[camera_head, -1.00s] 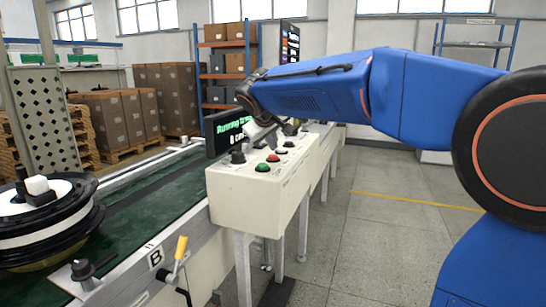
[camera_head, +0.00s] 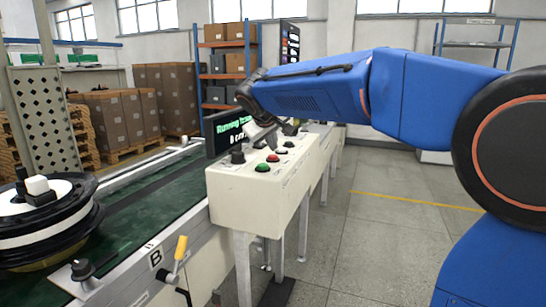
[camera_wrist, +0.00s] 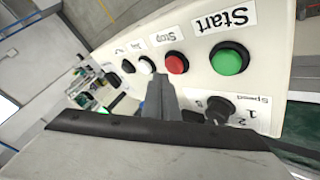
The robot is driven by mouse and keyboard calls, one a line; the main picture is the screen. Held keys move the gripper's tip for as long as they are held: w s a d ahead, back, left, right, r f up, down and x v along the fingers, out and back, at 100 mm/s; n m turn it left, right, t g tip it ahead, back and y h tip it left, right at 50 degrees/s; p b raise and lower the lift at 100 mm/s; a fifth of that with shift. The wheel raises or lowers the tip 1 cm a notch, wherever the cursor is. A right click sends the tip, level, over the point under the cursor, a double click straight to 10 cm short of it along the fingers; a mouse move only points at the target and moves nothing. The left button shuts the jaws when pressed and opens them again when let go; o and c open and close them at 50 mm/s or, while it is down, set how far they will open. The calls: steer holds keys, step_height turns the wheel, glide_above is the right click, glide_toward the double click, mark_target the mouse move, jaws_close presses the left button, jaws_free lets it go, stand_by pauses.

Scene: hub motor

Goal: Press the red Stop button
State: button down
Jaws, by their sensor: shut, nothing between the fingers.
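My gripper (camera_wrist: 160,82) is shut and empty. Its tip appears just below and left of the red button in the wrist view. In the head view my gripper (camera_head: 272,135) is over the far part of the box, partly hidden by my arm; contact cannot be told.
A display (camera_head: 230,131) reading "Running" stands behind the box. The conveyor (camera_head: 135,215) carries a wheel hub (camera_head: 45,225). Floor at right is clear.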

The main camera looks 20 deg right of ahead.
mark_target(272, 157)
steer(key=shift+f, duration=0.1)
steer(key=shift+f, duration=0.3)
steer(key=shift+f, duration=0.55)
stand_by(0.9)
steer(key=shift+r, duration=1)
steer(key=shift+r, duration=2.5)
